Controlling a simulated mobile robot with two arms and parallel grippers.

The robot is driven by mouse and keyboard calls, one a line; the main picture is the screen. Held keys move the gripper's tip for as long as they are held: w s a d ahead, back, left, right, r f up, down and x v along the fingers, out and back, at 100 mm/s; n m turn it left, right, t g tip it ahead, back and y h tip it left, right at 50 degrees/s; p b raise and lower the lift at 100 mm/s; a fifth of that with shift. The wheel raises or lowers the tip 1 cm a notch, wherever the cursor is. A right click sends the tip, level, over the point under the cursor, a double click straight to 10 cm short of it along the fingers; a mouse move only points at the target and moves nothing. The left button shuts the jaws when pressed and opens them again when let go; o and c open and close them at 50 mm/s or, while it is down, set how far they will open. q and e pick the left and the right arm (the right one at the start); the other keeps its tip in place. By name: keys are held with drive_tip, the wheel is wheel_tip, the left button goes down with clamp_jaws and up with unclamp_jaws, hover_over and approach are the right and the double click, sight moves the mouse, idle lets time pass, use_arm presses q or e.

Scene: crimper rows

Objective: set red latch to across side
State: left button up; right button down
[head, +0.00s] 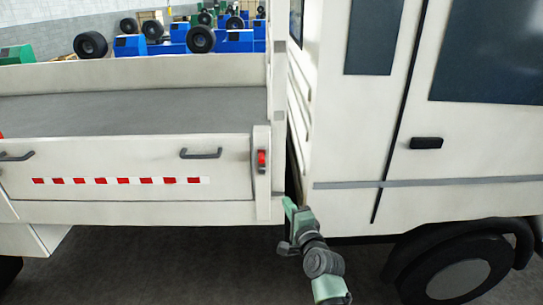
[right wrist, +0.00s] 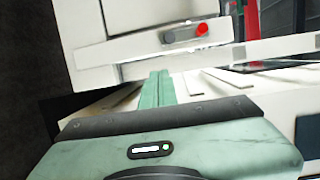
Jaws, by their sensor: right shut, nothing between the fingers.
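The red latch (head: 262,159) sits on the white post at the right end of the truck bed's side panel (head: 110,165). It looks upright in the head view, with red at its middle and darker ends. In the right wrist view the latch (right wrist: 201,30) shows a red end and a grey end, above the fingers. My right gripper (head: 288,204) is below and to the right of the latch, apart from it. Its green fingers (right wrist: 157,82) are together with nothing between them. My left gripper is not in view.
The white cab (head: 470,145) with its dark handle (head: 426,143) stands right of a narrow gap beside the bed. A dark wheel (head: 458,270) is at lower right. Panel handles (head: 201,153) stick out left of the latch. Grey floor lies below.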

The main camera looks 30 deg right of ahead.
wheel_tip(320, 180, up, 7)
drive_tip(key=d+m+t, duration=0.1)
drive_tip(key=d, duration=0.1)
drive_tip(key=shift+s+f+m+h, duration=0.2)
drive_tip(key=shift+m+h, duration=0.2)
drive_tip(key=shift+w, duration=0.1)
drive_tip(key=b, duration=0.5)
approach(262, 166)
drive_tip(key=w+d+r, duration=0.2)
drive_tip(key=d+r, duration=0.1)
drive_tip(key=d, duration=0.3)
drive_tip(key=a, duration=0.1)
drive_tip(key=w+a+p, duration=0.1)
drive_tip(key=a+r+p, duration=0.1)
drive_tip(key=shift+w+a+r, duration=0.1)
drive_tip(key=shift+w+a, duration=0.15)
drive_tip(key=shift+a, duration=0.15)
drive_tip(key=shift+d, duration=0.1)
